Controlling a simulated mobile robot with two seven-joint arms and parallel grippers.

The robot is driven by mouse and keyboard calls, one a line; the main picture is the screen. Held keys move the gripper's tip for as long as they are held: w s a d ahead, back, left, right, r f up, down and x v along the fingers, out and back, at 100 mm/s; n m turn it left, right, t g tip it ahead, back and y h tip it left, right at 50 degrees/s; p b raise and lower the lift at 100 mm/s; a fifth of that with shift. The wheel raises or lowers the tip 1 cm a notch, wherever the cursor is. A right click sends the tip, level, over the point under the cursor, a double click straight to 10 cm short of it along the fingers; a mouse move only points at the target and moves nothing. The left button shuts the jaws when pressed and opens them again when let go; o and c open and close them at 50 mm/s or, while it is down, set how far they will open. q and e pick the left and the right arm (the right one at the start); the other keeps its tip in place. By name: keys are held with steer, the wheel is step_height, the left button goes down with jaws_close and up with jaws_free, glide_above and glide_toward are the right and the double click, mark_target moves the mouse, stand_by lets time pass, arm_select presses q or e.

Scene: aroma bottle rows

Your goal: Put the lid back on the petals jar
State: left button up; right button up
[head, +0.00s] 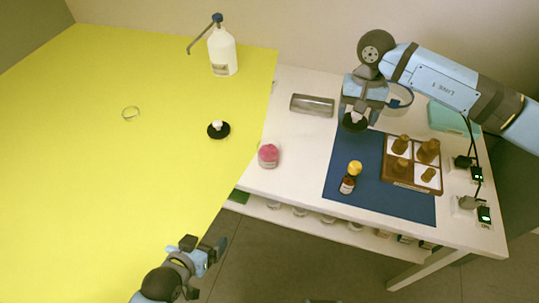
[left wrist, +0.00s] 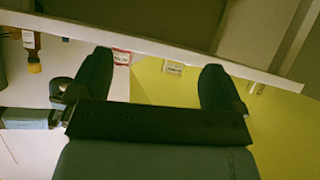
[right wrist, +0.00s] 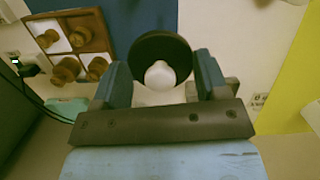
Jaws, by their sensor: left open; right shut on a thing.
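The petals jar (head: 268,156) is a small jar with pink contents and no lid on it. It stands on the white table near its left edge. My right gripper (head: 355,112) is shut on a black round lid (head: 355,124) and holds it above the back edge of the blue mat. In the right wrist view the lid (right wrist: 160,50) shows its white knob between the fingers. A second black disc with a white knob (head: 218,130) lies on the yellow table. My left gripper (head: 203,248) is open and empty, low at the front by the yellow table's edge.
A blue mat (head: 390,205) bears a yellow-capped bottle (head: 348,184) and a wooden tray (head: 410,186) of brown bottles.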

arm_select(q)
steer(key=w+d+r+m+h+p, duration=0.2)
steer(key=w+d+r, duration=0.35)
steer(key=w, duration=0.25)
steer(key=m+h+p, duration=0.1)
steer(key=m+h, duration=0.1)
steer(key=m, duration=0.1)
glide_toward(262, 159)
steer(key=shift+w+g, duration=0.25)
steer(key=shift+g, duration=0.05)
arm_select(e)
steer(key=a+f+m+t+y, duration=0.1)
steer(key=a+m, duration=1.3)
steer(key=a, duration=0.7)
steer(key=shift+t, duration=0.3)
arm_select(q)
steer(key=shift+d, duration=0.1)
arm_select(e)
steer(key=shift+w+f, duration=0.1)
steer(key=shift+f, duration=0.05)
arm_select(q)
steer(key=x, duration=1.2)
steer(key=c, duration=1.4)
steer(key=shift+o, duration=0.2)
arm_select(e)
steer(key=shift+f, duration=2.45)
